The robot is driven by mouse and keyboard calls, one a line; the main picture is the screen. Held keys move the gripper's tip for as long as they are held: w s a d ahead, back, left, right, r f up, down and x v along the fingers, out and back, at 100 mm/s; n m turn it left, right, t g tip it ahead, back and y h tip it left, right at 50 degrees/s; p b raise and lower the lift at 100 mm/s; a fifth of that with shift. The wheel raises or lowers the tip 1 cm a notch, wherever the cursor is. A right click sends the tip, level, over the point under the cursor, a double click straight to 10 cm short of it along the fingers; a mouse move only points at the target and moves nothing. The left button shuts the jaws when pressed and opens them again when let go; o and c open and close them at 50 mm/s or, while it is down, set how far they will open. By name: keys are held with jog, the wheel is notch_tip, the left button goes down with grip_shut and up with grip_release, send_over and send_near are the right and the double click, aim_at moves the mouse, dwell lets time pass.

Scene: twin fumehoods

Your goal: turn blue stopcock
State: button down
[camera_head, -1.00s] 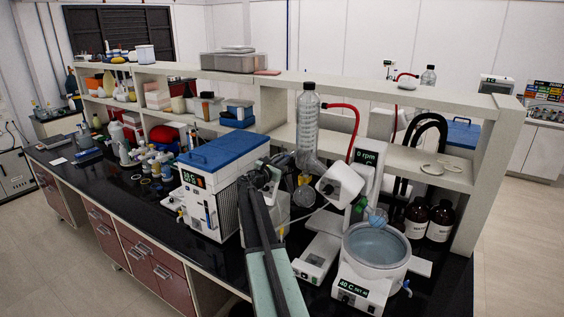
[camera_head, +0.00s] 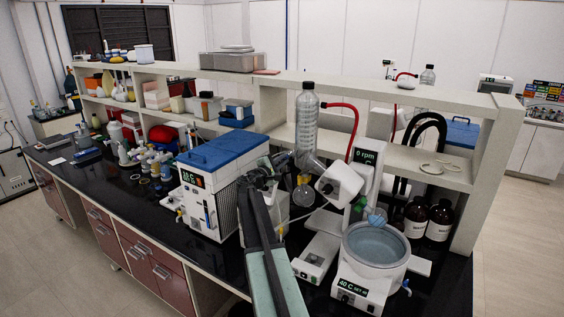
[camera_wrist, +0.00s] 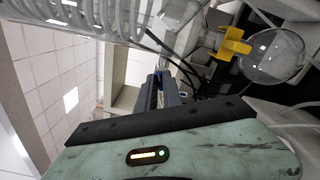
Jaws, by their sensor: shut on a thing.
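My gripper (camera_wrist: 160,88) is in the middle of the wrist view, its dark fingers close together. A small blue part (camera_wrist: 163,66), which looks like the blue stopcock, shows at the fingertips, and the jaws are shut on it. Most of it is hidden by the fingers, so I cannot tell its turn angle. In the head view my gripper (camera_head: 268,172) is just left of the glass condenser (camera_head: 307,125) of the rotary evaporator; the stopcock cannot be made out there.
A chiller with a blue lid (camera_head: 222,152) stands left of my arm. A yellow clip (camera_wrist: 234,45) and round flask (camera_wrist: 272,55) are close on the right in the wrist view. The heating bath (camera_head: 375,250) is to the right. Shelves (camera_head: 400,160) stand behind.

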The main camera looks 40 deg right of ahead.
jog(key=m, duration=0.5)
jog(key=shift+f, duration=0.1)
jog(key=shift+m, duration=0.3)
dwell(0.4)
jog(key=c, duration=1.5)
grip_release()
jog(key=v, duration=0.7)
jog(key=shift+a, duration=0.4)
jog(key=shift+s, duration=0.1)
